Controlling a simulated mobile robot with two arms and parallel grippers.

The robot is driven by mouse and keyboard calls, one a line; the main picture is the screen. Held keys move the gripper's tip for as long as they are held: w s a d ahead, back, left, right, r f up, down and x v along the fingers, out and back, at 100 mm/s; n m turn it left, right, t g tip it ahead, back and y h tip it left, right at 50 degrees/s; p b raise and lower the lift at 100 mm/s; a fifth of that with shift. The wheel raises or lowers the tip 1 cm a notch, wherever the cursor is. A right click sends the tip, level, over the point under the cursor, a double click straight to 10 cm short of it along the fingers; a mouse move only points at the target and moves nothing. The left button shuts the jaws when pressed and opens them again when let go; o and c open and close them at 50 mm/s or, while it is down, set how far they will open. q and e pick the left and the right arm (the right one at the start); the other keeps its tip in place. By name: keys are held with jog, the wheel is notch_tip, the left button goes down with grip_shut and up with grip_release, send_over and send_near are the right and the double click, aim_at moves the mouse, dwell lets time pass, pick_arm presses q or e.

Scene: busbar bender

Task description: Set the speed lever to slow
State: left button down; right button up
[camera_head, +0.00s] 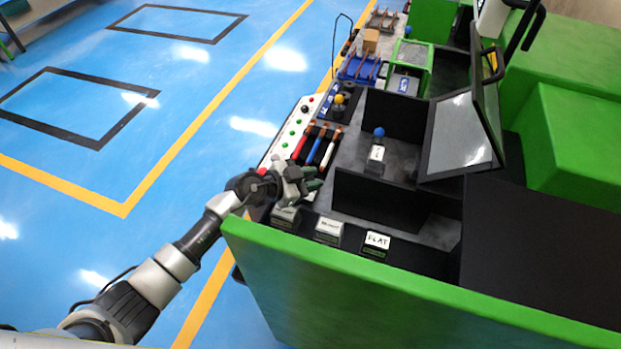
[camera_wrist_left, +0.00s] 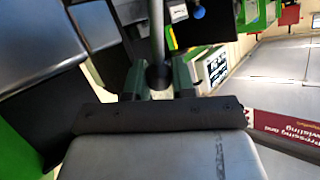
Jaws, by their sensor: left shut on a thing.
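My left gripper (camera_head: 306,187) is at the near left corner of the green machine, beside its control panel. In the left wrist view its two green fingers (camera_wrist_left: 159,78) are closed around a dark round knob (camera_wrist_left: 157,76) on a grey rod, which looks like the speed lever (camera_wrist_left: 157,32). In the head view the gripper hides this lever, and no slow or fast marking on it can be read. My right gripper is not in view.
Red, blue and orange-tipped handles (camera_head: 322,148) stand just behind the gripper. A white panel (camera_head: 290,136) with green buttons runs along the left edge. A FLAT label (camera_head: 377,241) is nearby. A green wall (camera_head: 390,285) stands in front. The blue floor at left is clear.

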pick_arm(q)
jog(key=shift+w+a+r+n+t+h+b, duration=0.2)
jog(key=shift+a+n+h, duration=0.4)
jog(key=shift+a+h, duration=0.2)
jog(key=shift+w+a+r+n+t+h+b, duration=0.1)
jog(key=shift+w+a+n+h+b, duration=0.1)
jog(key=shift+a+n+h, duration=0.5)
jog(key=c, duration=1)
grip_release()
jog(key=shift+r, duration=0.1)
jog(key=shift+a, duration=0.1)
jog(key=v, duration=1)
jog(key=shift+s+a+b, duration=0.15)
jog(key=shift+a+b, duration=0.15)
